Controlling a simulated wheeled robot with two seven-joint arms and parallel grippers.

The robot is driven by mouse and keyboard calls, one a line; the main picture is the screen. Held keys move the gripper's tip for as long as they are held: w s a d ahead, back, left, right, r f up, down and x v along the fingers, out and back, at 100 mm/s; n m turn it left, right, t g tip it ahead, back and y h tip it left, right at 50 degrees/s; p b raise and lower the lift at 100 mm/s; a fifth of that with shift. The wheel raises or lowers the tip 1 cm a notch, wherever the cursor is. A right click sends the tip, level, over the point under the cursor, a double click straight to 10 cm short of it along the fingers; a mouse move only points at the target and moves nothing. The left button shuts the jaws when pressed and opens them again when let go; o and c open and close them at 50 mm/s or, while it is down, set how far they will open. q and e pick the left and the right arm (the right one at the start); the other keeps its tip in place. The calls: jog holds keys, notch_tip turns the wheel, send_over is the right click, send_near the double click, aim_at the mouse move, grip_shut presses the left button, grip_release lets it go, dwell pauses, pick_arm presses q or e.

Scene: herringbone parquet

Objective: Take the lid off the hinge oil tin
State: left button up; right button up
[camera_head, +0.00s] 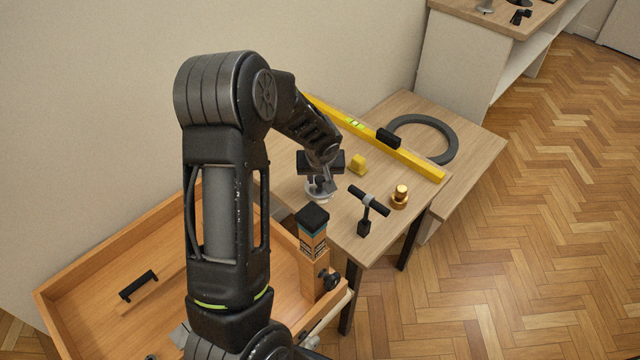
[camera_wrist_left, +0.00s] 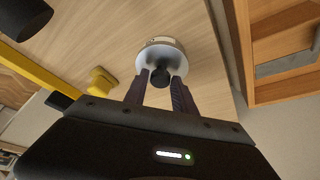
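The hinge oil tin (camera_wrist_left: 146,47) shows in the left wrist view as a small round pale tin. Its silvery lid (camera_wrist_left: 174,58) sits on top and has a black knob (camera_wrist_left: 160,77). In the head view the tin (camera_head: 317,198) is on the wooden table, mostly hidden beneath my left gripper (camera_head: 320,187). In the left wrist view the two fingers of the left gripper (camera_wrist_left: 160,84) reach down on both sides of the knob. Narrow gaps seem to show between fingers and knob, so the gripper looks open around it. My right gripper is not in view.
Near the tin are a small yellow block (camera_head: 357,164), a black T-handled tool (camera_head: 367,209) and a brass fitting (camera_head: 400,197). A yellow spirit level (camera_head: 415,164) lies behind, beside a grey ring (camera_head: 452,140).

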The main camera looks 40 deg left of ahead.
aim_at(320, 180)
pick_arm(q)
grip_shut()
dwell(0.3)
notch_tip(320, 180, up, 10)
jog(key=shift+p, duration=0.3)
dwell(0.6)
